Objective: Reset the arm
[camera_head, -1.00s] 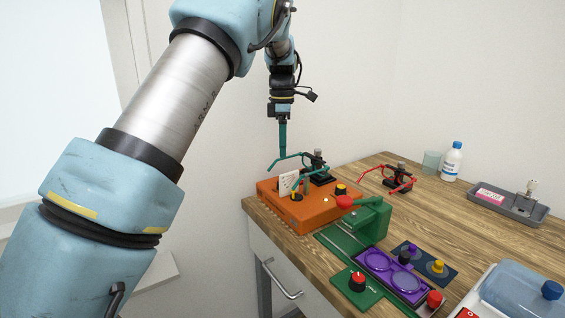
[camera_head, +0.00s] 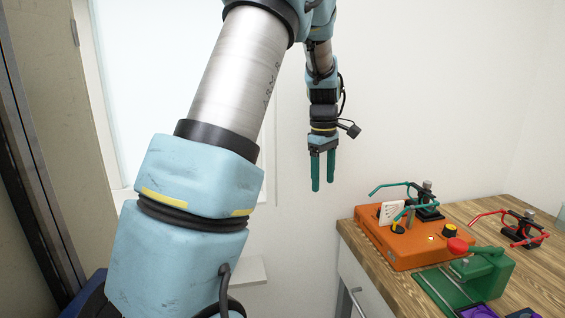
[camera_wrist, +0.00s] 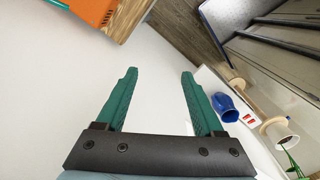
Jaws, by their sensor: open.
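My gripper (camera_head: 322,186) hangs pointing down in the head view, with its two green fingers apart and nothing between them. It is in free air, left of the wooden table and above the level of the orange box. In the wrist view the fingers (camera_wrist: 159,75) are also spread and empty, with pale wall or floor behind them. My blue and silver arm fills the left and middle of the head view.
At right, the wooden table (camera_head: 466,212) carries an orange box (camera_head: 415,250), teal glasses frames, red glasses frames (camera_head: 490,215) and a green device (camera_head: 490,272). The wrist view shows the orange box (camera_wrist: 92,10) at top left and a blue object (camera_wrist: 222,103) at right.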

